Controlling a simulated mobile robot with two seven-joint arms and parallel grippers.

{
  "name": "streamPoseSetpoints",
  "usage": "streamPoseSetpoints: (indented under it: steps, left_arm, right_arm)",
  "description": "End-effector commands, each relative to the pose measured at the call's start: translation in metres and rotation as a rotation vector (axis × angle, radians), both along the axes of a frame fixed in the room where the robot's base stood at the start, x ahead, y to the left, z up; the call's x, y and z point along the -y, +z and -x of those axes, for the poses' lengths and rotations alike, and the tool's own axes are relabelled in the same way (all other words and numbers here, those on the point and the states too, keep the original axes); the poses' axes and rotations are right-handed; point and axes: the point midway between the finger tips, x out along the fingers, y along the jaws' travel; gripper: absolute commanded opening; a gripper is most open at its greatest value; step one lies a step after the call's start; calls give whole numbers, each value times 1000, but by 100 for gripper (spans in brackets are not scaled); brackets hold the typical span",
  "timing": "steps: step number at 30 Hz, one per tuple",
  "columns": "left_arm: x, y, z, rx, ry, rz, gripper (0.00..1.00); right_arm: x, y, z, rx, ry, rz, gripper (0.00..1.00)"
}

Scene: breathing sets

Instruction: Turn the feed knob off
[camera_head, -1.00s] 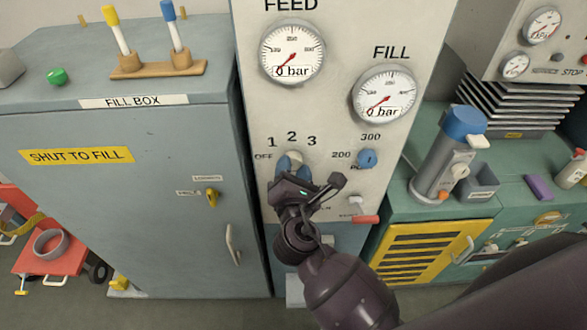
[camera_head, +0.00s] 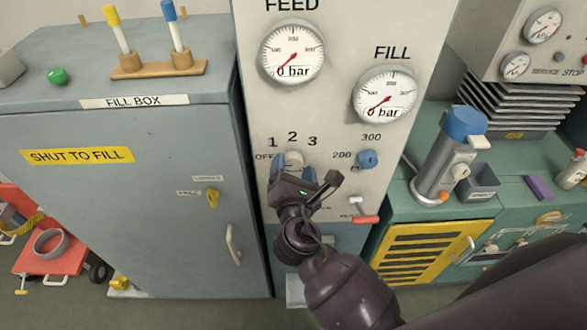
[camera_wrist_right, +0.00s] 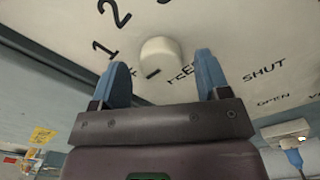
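The feed knob (camera_head: 293,159) is a pale round knob on the cream panel, below the figures 1, 2, 3 and right of OFF. In the right wrist view the knob (camera_wrist_right: 160,54) has a dark mark on its lower edge, towards the partly hidden OFF label. My right gripper (camera_head: 294,172) is open just below and in front of it. Its blue fingertips (camera_wrist_right: 162,63) stand on either side of the knob with a visible gap to each; I see no contact. The FEED gauge (camera_head: 292,53) reads 0 bar. My left gripper is not in view.
A blue knob (camera_head: 367,159) and a red-tipped lever (camera_head: 365,218) lie to the right on the panel. The grey fill box (camera_head: 120,190) stands close on the left. A blue-topped cylinder (camera_head: 447,155) stands on the green bench at right.

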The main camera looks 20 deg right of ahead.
Motion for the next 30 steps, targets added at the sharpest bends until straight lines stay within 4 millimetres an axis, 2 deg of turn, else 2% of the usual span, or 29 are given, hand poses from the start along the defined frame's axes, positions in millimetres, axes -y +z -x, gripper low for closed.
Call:
streamPoseSetpoints:
  steps: [6,10,24,30]
  left_arm:
    - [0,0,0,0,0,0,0]
    - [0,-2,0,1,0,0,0]
    - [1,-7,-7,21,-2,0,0]
    - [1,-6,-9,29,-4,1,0]
  right_arm:
    - [0,0,1,0,-1,-1,69]
    - [-3,-1,10,0,-1,-1,69]
    - [-24,-2,85,-2,0,-2,69]
    - [-29,-1,101,-1,-1,0,69]
